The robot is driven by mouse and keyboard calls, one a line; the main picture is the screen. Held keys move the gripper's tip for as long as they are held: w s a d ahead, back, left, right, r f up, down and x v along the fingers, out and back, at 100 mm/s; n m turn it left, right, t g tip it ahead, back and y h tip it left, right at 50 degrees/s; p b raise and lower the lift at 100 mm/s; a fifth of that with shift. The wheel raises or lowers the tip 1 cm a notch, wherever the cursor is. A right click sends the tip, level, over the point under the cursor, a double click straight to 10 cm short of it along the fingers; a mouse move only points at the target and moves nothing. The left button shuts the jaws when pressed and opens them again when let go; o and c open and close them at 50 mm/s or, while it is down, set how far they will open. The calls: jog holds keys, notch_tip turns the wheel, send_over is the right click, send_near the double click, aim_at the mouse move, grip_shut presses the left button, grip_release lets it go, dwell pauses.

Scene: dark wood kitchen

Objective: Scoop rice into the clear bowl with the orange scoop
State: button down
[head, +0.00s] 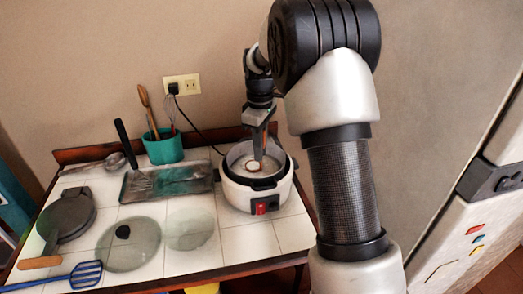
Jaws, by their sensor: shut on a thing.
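The orange scoop (264,141) is held upright in my gripper (259,150), which is shut on it and points down into the open rice cooker (240,194). The scoop's lower end is inside the pot, with white rice (271,163) around it. A small round white patch with a brown rim shows at the scoop's end; I cannot tell if it is rice in the scoop. The clear bowl (191,229) stands on the tiled table to the left of and in front of the cooker. It looks empty.
A glass lid with a black knob (130,254) lies left of the bowl. A metal tray (180,180) is behind it, with a teal utensil pot (163,148) further back. A dark round pan (68,217) and a blue spatula (84,275) are at left. Tiles before the cooker are free.

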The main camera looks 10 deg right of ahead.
jog(key=shift+s+d+r+p, duration=0.1)
jog(key=shift+d+r+p, duration=0.05)
jog(key=shift+r+p, duration=3.65)
jog(key=shift+s+d+r+p, duration=0.15)
jog(key=shift+r+p, duration=0.25)
jog(key=shift+r, duration=0.8)
jog(key=shift+s+d+r+p, duration=0.1)
jog(key=shift+r+p, duration=0.25)
jog(key=shift+r, duration=0.85)
jog(key=s+a+f+m+g+p, duration=0.1)
jog(key=s+a+f+m, duration=0.1)
jog(key=s+a+m, duration=0.45)
jog(key=s+a+f+m, duration=0.2)
jog(key=s+a, duration=0.1)
jog(key=a, duration=0.6)
jog(key=s+a+f+m+g+p, duration=0.1)
jog(key=s+a+f+m, duration=0.3)
jog(key=a, duration=0.4)
jog(key=s+d+f+m+t+y+b, duration=0.1)
jog(key=d+f+y+b, duration=0.6)
jog(key=y+b, duration=0.7)
jog(key=shift+s+d+f+t+y+b, duration=0.45)
jog(key=shift+s+t+b, duration=0.45)
jog(key=shift+b, duration=1.75)
jog(key=shift+s+r, duration=0.1)
jog(key=shift+r, duration=0.05)
